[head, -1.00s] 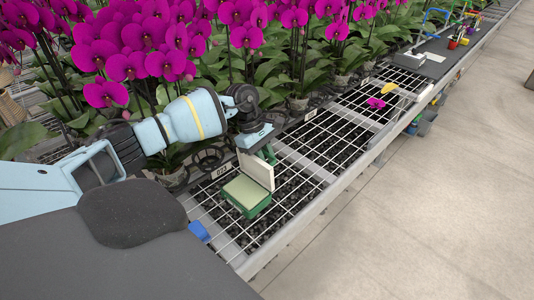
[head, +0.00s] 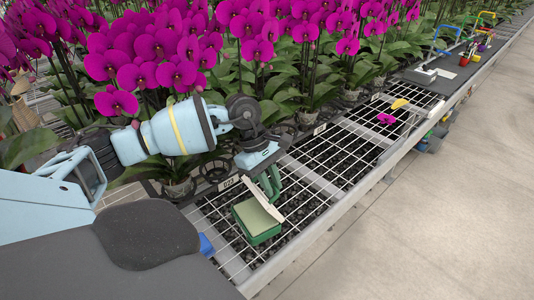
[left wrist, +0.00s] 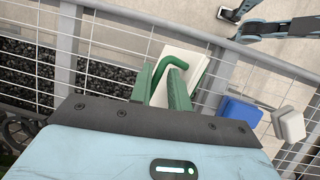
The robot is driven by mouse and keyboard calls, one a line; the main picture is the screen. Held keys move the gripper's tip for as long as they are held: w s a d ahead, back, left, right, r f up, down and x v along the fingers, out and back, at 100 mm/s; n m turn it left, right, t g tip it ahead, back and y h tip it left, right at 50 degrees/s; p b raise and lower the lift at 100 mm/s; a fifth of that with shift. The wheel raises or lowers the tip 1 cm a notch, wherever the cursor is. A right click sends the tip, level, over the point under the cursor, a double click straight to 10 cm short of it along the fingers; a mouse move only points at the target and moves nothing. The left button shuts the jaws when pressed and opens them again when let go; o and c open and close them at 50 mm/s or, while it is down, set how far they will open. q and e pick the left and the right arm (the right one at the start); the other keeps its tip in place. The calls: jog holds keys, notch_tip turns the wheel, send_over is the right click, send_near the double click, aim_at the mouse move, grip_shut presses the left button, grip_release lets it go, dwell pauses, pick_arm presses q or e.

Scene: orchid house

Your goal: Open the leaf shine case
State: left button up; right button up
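The leaf shine case has a green base (head: 262,238) with a pale pad inside, on the wire bench. Its cream lid (head: 268,203) stands raised off the base at the far side; I cannot tell its exact angle. My left gripper (head: 272,183) is just beyond the lid, its green fingers close to it. In the left wrist view the two fingers (left wrist: 160,88) are apart, with a gap between them. Contact is unclear. My right gripper is out of view.
Pink orchids (head: 190,60) crowd behind my arm. A small blue object (head: 206,244) sits at the bench's near edge. A fallen pink flower (head: 386,119) and a yellow item (head: 400,104) lie farther along the wire bench (head: 340,150). The floor on the right is clear.

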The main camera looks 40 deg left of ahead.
pick_arm(q)
jog(key=s+d, duration=0.4)
jog(key=s, duration=0.2)
jog(key=shift+s+d+r+b, duration=0.3)
jog(key=shift+d+r+b, duration=0.05)
jog(key=shift+d+r, duration=0.05)
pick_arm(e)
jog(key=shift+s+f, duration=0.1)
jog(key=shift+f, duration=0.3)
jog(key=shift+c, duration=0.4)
